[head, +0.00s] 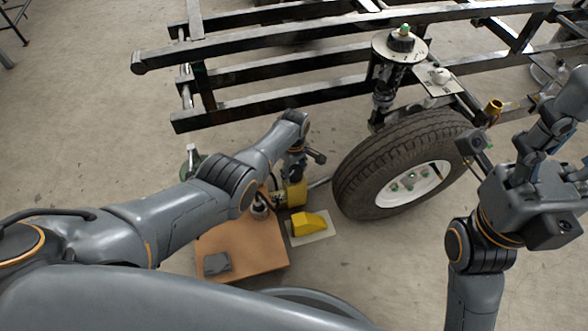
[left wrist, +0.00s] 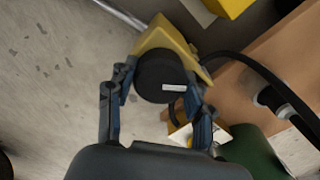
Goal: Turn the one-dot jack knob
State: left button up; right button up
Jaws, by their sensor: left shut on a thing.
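A yellow jack (head: 293,194) stands on the floor left of the wheel, partly hidden by my left arm. Its round black knob (left wrist: 157,76) carries one white mark and faces my left wrist camera; I cannot make out a dot. The jack's yellow body (left wrist: 160,38) shows behind the knob. My left gripper (left wrist: 160,88) is shut on the knob, one finger on each side. In the head view the left gripper (head: 297,168) is mostly hidden by its own wrist. My right gripper (head: 545,130) is raised at the right, away from the jack; its opening is unclear.
A tyre (head: 375,165) stands right of the jack, under a strut with a round top plate (head: 400,45) and a black frame (head: 260,72). A black cable (left wrist: 255,68) passes near the knob.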

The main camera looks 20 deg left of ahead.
pick_arm(q)
jog(key=m, duration=0.6)
jog(key=shift+d+m, duration=0.1)
jog(key=shift+m, duration=0.2)
jog(key=m, duration=1)
jog(key=shift+m, duration=0.4)
jog(key=m, duration=0.5)
jog(key=shift+m, duration=0.3)
jog(key=o, duration=1.2)
